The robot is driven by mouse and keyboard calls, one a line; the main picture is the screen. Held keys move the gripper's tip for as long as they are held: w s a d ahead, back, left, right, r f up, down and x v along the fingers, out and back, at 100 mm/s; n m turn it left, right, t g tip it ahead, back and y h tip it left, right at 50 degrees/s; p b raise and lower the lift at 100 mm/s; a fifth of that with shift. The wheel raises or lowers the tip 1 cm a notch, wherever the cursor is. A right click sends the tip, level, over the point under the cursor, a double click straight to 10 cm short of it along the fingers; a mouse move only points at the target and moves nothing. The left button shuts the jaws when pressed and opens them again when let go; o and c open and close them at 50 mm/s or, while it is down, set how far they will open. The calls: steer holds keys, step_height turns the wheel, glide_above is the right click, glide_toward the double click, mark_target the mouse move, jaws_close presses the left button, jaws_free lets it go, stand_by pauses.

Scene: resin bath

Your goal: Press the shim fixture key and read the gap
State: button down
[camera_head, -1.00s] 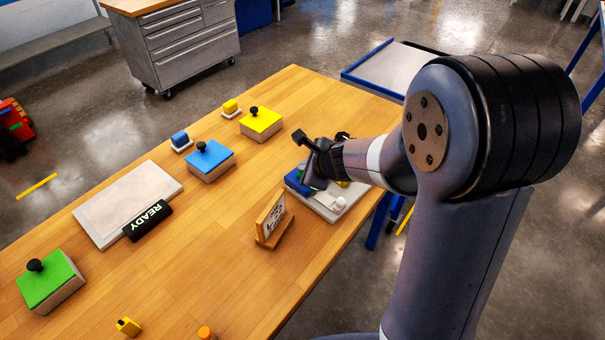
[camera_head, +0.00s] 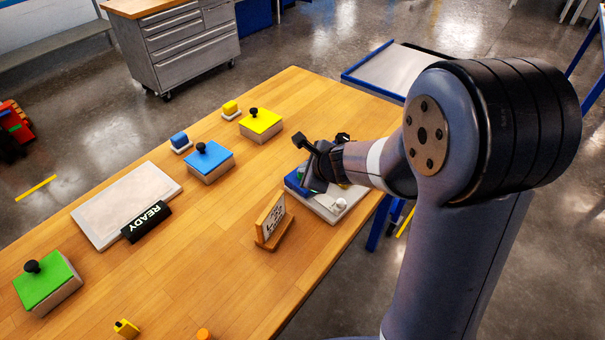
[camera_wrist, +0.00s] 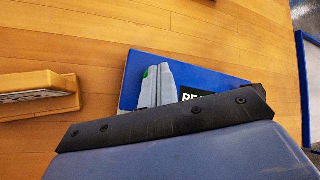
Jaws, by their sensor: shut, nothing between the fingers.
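The shim fixture is a blue block (camera_head: 297,182) on a pale base (camera_head: 322,212) near the table's right edge, with a white knob (camera_head: 340,204) on the base. My gripper (camera_wrist: 157,72) is shut and empty, its grey fingers over the blue block, which also shows in the wrist view (camera_wrist: 131,84). No gap value is readable.
A wooden stand with a card (camera_head: 270,222) is close to the fixture. Blue (camera_head: 210,158), yellow (camera_head: 261,122) and green (camera_head: 45,281) lidded boxes, a white plate (camera_head: 118,205) and a black READY sign (camera_head: 147,222) are farther left. The table's middle is clear.

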steer(key=shift+f, duration=0.15)
stand_by(0.4)
steer(key=shift+r+p, duration=0.7)
steer(key=shift+r, duration=0.25)
step_height(320, 180, up, 5)
steer(key=p, duration=0.4)
steer(key=shift+p, duration=0.35)
